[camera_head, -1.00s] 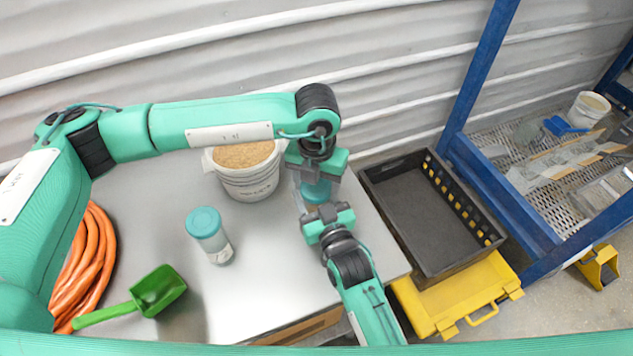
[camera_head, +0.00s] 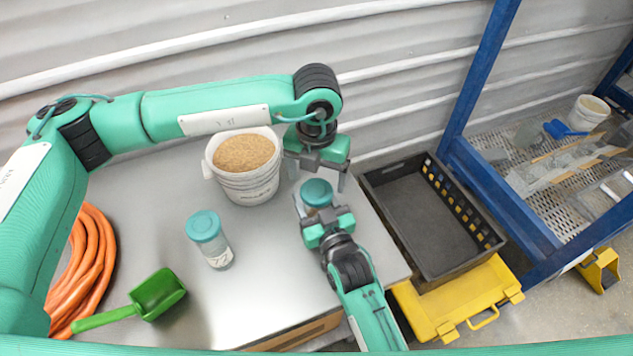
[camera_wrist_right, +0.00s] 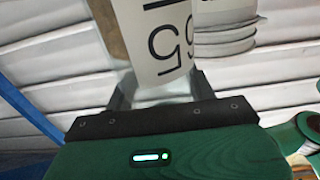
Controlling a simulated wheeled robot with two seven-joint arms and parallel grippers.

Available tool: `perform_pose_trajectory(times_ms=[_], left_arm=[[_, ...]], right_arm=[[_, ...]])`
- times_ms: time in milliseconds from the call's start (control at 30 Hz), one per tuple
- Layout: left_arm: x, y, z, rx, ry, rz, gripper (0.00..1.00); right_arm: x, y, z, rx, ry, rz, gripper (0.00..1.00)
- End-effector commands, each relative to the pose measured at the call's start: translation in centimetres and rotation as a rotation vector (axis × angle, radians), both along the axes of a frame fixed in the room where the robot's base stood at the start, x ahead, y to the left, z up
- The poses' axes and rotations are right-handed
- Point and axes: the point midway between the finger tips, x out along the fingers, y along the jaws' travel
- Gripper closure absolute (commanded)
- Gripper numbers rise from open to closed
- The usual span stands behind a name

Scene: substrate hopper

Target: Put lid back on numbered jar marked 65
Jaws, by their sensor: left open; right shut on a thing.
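The jar marked 65 shows in the right wrist view, where its white label (camera_wrist_right: 163,45) carries the large digits 65. In the head view its teal lid (camera_head: 316,191) sits on top and looks level; whether it is fully seated I cannot tell. My right gripper (camera_head: 323,213) is shut on this jar's body, below the lid; the body is mostly hidden in the head view. My left gripper (camera_head: 317,177) is open and empty just above and behind the lid, its fingers pointing down and apart. A second jar with a teal lid (camera_head: 204,226) stands on the table to the left.
A white bucket of tan substrate (camera_head: 246,153) stands behind on the grey table (camera_head: 265,270). A green scoop (camera_head: 155,293) lies at the front left beside an orange hose (camera_head: 85,265). A black crate (camera_head: 420,215) and a yellow case (camera_head: 455,300) are at right.

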Motion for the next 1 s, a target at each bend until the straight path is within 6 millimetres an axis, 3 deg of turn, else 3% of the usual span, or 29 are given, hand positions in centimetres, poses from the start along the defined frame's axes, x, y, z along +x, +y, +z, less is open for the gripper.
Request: perform_pose_trajectory(times_ms=[467,1000], left_arm=[[-0.1,0.0,0.6,0.002,0.002,0.070,0.20],[-0.1,0.0,3.5,-0.001,0.002,0.690,0.20]], right_arm=[[0.0,0.0,0.0,0.000,0.001,0.000,1.00],[0.0,0.0,0.0,0.000,0.001,0.000,1.00]])
